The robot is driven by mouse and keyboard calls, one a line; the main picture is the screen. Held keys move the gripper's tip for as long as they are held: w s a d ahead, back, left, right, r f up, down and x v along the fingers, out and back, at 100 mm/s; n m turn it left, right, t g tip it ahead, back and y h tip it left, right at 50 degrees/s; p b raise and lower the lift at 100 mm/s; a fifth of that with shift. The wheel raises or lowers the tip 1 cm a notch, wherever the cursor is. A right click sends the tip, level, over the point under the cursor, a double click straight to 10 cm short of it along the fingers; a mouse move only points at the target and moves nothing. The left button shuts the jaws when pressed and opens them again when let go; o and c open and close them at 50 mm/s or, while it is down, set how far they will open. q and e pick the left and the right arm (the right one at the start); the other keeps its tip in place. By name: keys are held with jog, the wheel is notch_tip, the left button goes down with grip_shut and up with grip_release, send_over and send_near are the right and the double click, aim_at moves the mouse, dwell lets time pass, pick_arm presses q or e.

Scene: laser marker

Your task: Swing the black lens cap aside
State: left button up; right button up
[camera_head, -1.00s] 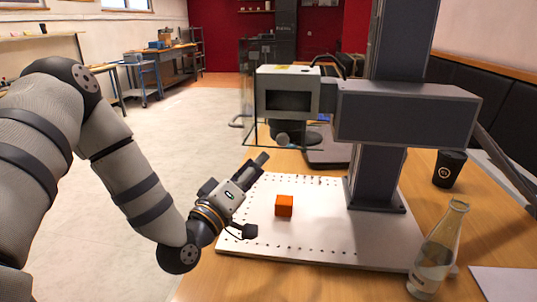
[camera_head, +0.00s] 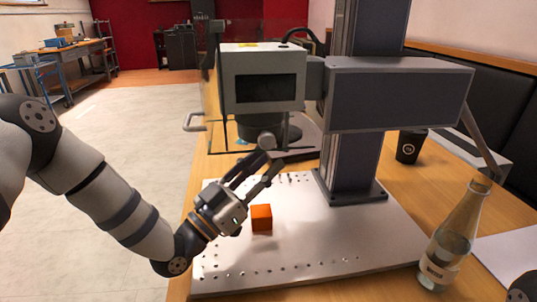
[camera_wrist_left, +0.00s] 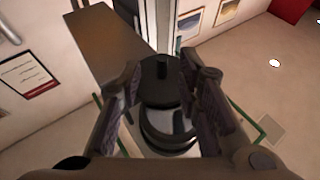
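The black lens cap (camera_wrist_left: 158,94) shows in the left wrist view as a dark disc with a small upright knob, below the lens ring. My right gripper is out of view.
A white perforated plate (camera_head: 340,245) carries an orange cube (camera_head: 262,217) below my left gripper. The dark column (camera_head: 352,160) stands right of it. A glass bottle (camera_head: 455,235) and a black cup (camera_head: 410,146) stand at the right.

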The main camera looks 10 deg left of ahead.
aim_at(278, 151)
pick_arm(q)
jog(key=shift+x, duration=1.55)
jog(key=shift+a, duration=0.1)
grip_shut()
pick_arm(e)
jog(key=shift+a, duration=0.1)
